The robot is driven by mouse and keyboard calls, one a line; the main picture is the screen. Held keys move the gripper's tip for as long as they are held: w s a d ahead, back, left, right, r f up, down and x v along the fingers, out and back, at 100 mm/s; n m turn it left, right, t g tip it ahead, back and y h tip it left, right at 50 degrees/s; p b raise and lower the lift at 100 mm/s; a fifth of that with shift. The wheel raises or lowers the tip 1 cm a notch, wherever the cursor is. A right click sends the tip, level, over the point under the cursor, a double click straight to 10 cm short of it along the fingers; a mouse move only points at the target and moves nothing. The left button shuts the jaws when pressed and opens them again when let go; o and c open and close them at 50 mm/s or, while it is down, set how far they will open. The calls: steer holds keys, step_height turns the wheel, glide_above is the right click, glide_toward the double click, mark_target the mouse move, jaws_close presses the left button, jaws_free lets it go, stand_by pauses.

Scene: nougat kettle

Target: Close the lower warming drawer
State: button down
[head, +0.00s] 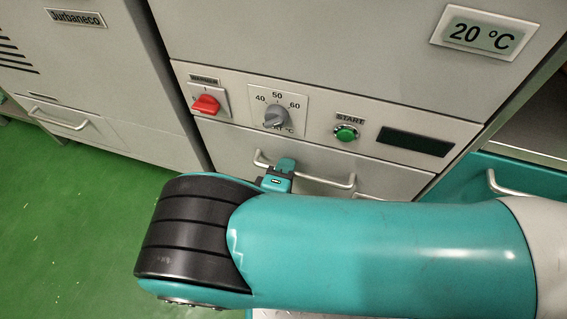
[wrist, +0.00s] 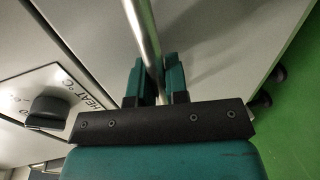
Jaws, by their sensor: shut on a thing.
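The warming drawer (head: 233,148) is a pale grey front below the control panel, with a silver bar handle (head: 325,182). The handle also runs between my fingers in the wrist view (wrist: 141,28). My gripper (head: 281,170) has teal fingers and is shut on this handle, left of its middle. In the wrist view, the fingers (wrist: 156,82) lie on both sides of the bar. My arm hides the lower part of the drawer front. I cannot tell from these views how far out the drawer stands.
The panel above carries a red switch (head: 206,104), a heat dial (head: 275,117), a green start button (head: 346,132) and a dark display (head: 415,142). A grey cabinet (head: 100,70) stands at left. A teal drawer (head: 520,181) is at right. Green floor (head: 80,220) is clear at lower left.

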steer(key=shift+a+r, duration=0.1)
steer(key=shift+a, duration=0.1)
steer(key=c, duration=1.1)
jaws_free()
steer(key=shift+w+d, duration=0.1)
steer(key=shift+d, duration=0.1)
steer(key=shift+c, duration=0.2)
